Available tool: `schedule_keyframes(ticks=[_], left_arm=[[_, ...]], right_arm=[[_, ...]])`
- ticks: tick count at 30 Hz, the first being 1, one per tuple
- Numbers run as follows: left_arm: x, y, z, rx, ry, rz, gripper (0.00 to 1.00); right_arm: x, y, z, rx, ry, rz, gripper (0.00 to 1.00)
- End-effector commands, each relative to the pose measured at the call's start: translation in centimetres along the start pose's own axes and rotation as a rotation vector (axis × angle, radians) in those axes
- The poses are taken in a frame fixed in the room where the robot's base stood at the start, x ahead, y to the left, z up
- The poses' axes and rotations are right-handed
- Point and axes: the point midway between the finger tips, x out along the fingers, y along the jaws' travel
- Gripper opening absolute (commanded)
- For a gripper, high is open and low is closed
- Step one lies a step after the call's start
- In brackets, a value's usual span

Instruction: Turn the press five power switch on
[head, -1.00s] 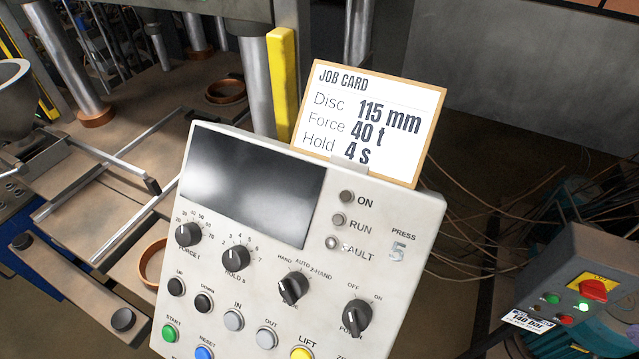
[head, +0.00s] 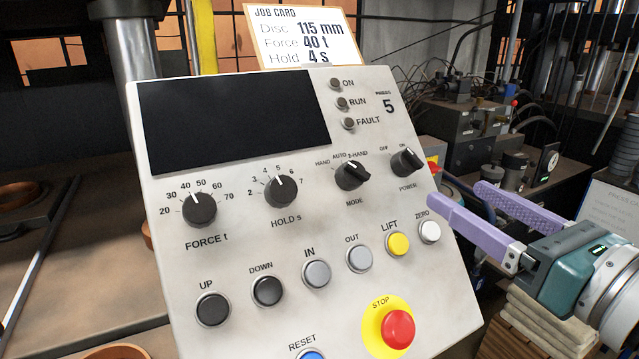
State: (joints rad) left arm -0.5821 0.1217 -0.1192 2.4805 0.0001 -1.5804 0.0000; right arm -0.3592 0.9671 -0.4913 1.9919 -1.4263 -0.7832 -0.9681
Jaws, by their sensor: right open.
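The black POWER knob (head: 406,162) is at the upper right of the pale press control panel (head: 240,235), with OFF and ON marks above it. I cannot tell for sure which mark its pointer faces. The panel's number 5 (head: 388,105) stands above it. The display (head: 235,120) is black, and the ON lamp (head: 334,84) looks unlit. My right gripper (head: 456,197) is right of the panel and lower right of the knob. Its two purple fingers are apart and empty, pointing left, and seem clear of the knob. My left gripper is out of view.
The MODE knob (head: 352,175) is just left of the POWER knob. The white ZERO button (head: 429,231), yellow LIFT button (head: 397,244) and red STOP button (head: 397,328) lie below. A job card (head: 307,38) stands on the panel's top edge. Machinery fills the background.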

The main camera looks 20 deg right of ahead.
Motion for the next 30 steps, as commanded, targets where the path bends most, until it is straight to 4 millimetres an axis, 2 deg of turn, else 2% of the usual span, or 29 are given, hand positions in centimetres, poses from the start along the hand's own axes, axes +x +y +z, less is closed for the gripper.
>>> schedule_keyframes(ticks=[9, 15, 21, 28, 30], left_arm=[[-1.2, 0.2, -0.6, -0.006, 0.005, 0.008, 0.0], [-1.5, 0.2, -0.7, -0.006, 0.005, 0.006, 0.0], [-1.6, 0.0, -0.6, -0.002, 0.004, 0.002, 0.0], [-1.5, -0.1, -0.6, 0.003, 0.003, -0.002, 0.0], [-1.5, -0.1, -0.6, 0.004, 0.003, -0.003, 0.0]], right_arm=[[5.2, -0.1, 0.4, 0.008, -0.004, -0.006, 0.71], [8.0, -0.1, 0.3, 0.009, -0.002, -0.005, 0.71], [9.1, 0.0, 0.2, 0.009, 0.0, -0.004, 0.71], [9.1, 0.0, 0.1, 0.01, 0.0, -0.004, 0.71], [9.1, 0.0, 0.1, 0.01, 0.0, -0.004, 0.65]])
